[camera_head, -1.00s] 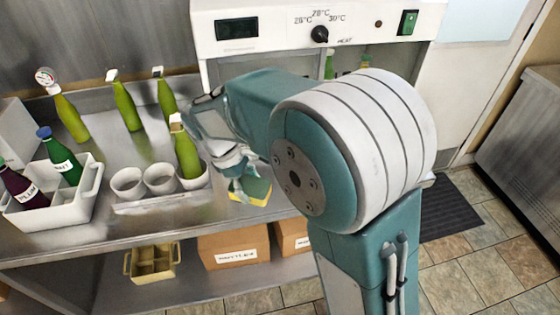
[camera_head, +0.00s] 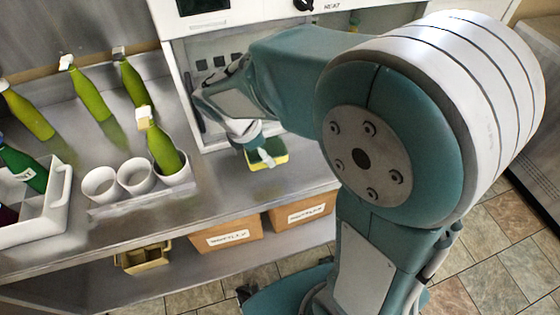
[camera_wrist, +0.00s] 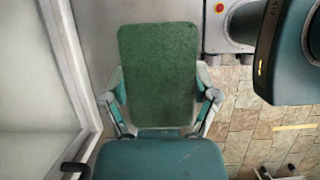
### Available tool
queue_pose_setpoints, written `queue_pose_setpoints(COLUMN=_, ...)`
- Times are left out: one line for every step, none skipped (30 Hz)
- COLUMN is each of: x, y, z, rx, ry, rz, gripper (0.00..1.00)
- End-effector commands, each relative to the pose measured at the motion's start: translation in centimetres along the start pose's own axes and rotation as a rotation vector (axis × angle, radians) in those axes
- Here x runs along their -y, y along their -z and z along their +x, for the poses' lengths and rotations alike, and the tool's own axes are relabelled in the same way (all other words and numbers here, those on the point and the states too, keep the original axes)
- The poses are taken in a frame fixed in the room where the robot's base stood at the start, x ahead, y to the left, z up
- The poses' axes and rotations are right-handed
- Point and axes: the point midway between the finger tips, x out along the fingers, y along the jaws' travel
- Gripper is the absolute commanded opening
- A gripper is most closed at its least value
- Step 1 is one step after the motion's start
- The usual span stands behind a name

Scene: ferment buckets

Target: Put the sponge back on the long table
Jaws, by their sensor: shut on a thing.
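The sponge (camera_head: 268,154) is yellow with a dark green scouring face. My gripper (camera_head: 262,150) is shut on it, just in front of the white cabinet and over the right part of the long steel table (camera_head: 215,204). In the wrist view the sponge's green face (camera_wrist: 160,75) fills the space between the two fingers of my gripper (camera_wrist: 163,97). I cannot tell whether the sponge touches the table top.
A rack of white cups (camera_head: 137,178), one holding a green bottle (camera_head: 162,148), stands left of the sponge. More green bottles (camera_head: 90,95) and a white crate (camera_head: 55,215) are farther left. Cardboard boxes (camera_head: 228,236) sit on the lower shelf. The white cabinet (camera_head: 187,60) stands behind.

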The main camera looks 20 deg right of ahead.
Motion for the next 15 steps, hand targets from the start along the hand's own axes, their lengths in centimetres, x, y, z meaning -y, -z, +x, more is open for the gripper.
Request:
queue_pose_setpoints(x=-0.2, y=-0.1, z=1.3, rx=0.003, ry=0.008, rz=0.000, gripper=0.25)
queue_pose_setpoints(x=-0.3, y=-0.2, z=1.9, rx=0.003, ry=0.007, rz=-0.001, gripper=0.25)
queue_pose_setpoints(x=-0.6, y=-0.4, z=2.8, rx=0.003, ry=0.008, rz=0.000, gripper=0.25)
queue_pose_setpoints(x=-0.7, y=-0.6, z=3.3, rx=0.003, ry=0.008, rz=-0.001, gripper=0.25)
queue_pose_setpoints(x=-0.9, y=-0.7, z=3.9, rx=0.003, ry=0.006, rz=-0.001, gripper=0.25)
queue_pose_setpoints(x=-1.0, y=-0.9, z=4.5, rx=0.003, ry=0.007, rz=-0.001, gripper=0.25)
queue_pose_setpoints(x=-1.1, y=-1.0, z=4.8, rx=0.002, ry=0.005, rz=-0.001, gripper=0.25)
queue_pose_setpoints(x=-1.2, y=-1.0, z=5.1, rx=0.002, ry=0.004, rz=-0.001, gripper=0.25)
queue_pose_setpoints(x=-1.3, y=-1.1, z=5.4, rx=0.002, ry=0.003, rz=-0.001, gripper=0.25)
queue_pose_setpoints(x=-1.4, y=-1.2, z=5.6, rx=0.002, ry=0.003, rz=-0.001, gripper=0.25)
queue_pose_setpoints(x=-1.5, y=-1.2, z=5.8, rx=0.002, ry=0.003, rz=-0.001, gripper=0.25)
queue_pose_setpoints(x=-1.6, y=-1.4, z=6.2, rx=0.002, ry=0.004, rz=-0.001, gripper=0.25)
queue_pose_setpoints(x=-1.6, y=-1.5, z=6.7, rx=0.003, ry=0.005, rz=-0.001, gripper=0.25)
queue_pose_setpoints(x=-1.7, y=-1.6, z=7.1, rx=0.002, ry=0.005, rz=-0.001, gripper=0.25)
queue_pose_setpoints(x=-1.7, y=-1.1, z=7.8, rx=0.002, ry=0.007, rz=-0.003, gripper=0.25)
